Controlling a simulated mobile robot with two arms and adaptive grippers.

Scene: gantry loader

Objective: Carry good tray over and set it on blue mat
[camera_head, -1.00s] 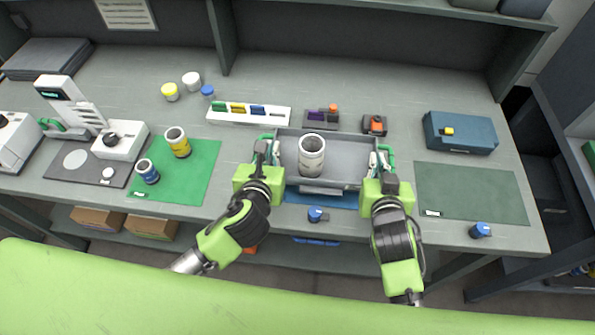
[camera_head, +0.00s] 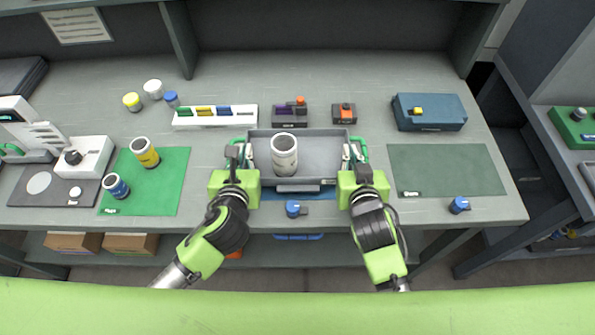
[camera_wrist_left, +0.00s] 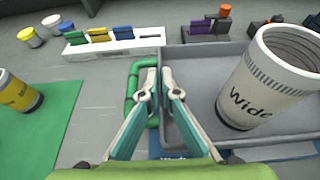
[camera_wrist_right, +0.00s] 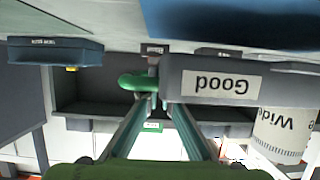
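The good tray (camera_head: 325,160) is a grey open tray with green end handles and holds a white cup (camera_head: 284,154). Its Good label shows upside down in the right wrist view (camera_wrist_right: 222,84). The blue mat (camera_head: 325,193) shows beneath its front edge; a gap between tray and mat shows in the right wrist view. My left gripper (camera_head: 240,155) is at the tray's left end, fingers close together by the green handle (camera_wrist_left: 132,90). My right gripper (camera_head: 352,158) is likewise at the right handle (camera_wrist_right: 135,82). Both seem shut on the tray; the exact contact is hidden.
A blue knob (camera_head: 293,209) sits at the mat's front. A white rack (camera_head: 215,117), a purple block (camera_head: 290,115) and a small dark box (camera_head: 343,114) stand behind the tray. A green mat (camera_head: 165,190) with cups lies left; a dark green mat (camera_head: 445,170) lies right, clear.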

